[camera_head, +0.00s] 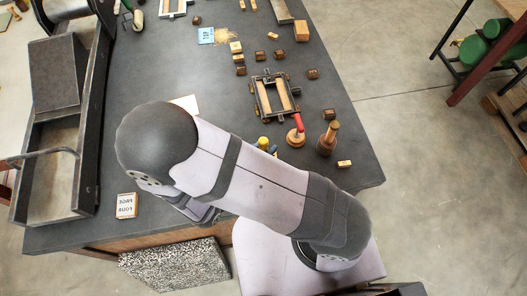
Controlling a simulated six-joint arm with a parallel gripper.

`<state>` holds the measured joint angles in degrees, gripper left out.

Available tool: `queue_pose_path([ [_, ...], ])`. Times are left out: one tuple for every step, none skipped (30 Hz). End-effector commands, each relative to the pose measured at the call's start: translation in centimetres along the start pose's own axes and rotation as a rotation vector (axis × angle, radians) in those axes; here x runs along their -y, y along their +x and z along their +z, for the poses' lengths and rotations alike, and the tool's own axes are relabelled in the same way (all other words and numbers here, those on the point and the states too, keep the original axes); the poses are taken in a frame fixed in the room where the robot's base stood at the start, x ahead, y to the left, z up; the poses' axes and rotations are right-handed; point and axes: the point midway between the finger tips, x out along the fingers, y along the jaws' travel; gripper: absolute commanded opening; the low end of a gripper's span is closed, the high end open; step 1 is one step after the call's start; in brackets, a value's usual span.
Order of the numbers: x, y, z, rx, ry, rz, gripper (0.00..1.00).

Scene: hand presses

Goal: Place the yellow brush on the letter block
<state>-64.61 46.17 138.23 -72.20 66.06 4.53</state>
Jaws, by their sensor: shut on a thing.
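A thing with a yellow top (263,142), perhaps the yellow brush, shows just past the upper edge of my arm. Its lower part is hidden, so I cannot tell whether it stands on the table. A pale block with dark lettering (126,205) lies near the table's front left edge. It may be the letter block, but smaller dark and pale blocks also lie about. My arm crosses the middle of the view, and grey parts near its end show below it. The jaws of my gripper are hidden behind the arm, and so is anything between them.
A red-handled tool (298,132) and a brown wooden-handled one (328,138) stand right of the arm. Behind them is a dark frame (258,99). A large dark press (60,150) fills the left side. The grey tabletop (150,80) is clear at centre left.

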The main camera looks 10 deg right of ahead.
Motion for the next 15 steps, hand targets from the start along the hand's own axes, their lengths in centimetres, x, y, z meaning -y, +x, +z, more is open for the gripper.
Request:
queue_pose_path([
  [0.0,0.2,-0.4,0.002,-0.005,-0.002,0.00],
  [0.0,0.3,-0.7,0.002,-0.003,-0.001,0.00],
  [0.0,0.4,-1.0,0.003,-0.003,-0.002,0.00],
  [0.0,0.5,-1.2,0.003,-0.003,-0.002,0.00],
  [0.0,0.6,-1.5,0.003,-0.004,-0.002,0.00],
  [0.0,0.7,-1.7,0.002,-0.002,-0.001,0.00],
  [0.0,0.8,-1.9,0.002,-0.002,-0.001,0.00],
  [0.0,0.8,-2.0,0.002,-0.002,0.000,0.00],
  [0.0,0.9,-2.1,0.001,-0.001,0.000,0.00],
  [0.0,0.9,-2.2,0.001,-0.001,0.000,0.00],
  [0.0,0.9,-2.2,0.001,0.000,0.000,0.00],
  [0.0,0.9,-2.2,0.001,0.000,0.000,0.00],
  [0.0,0.9,-2.2,0.001,0.000,0.000,0.00],
  [0.0,0.9,-2.2,0.001,0.000,0.000,0.00],
  [0.0,0.9,-2.2,0.001,0.000,0.000,0.00],
])
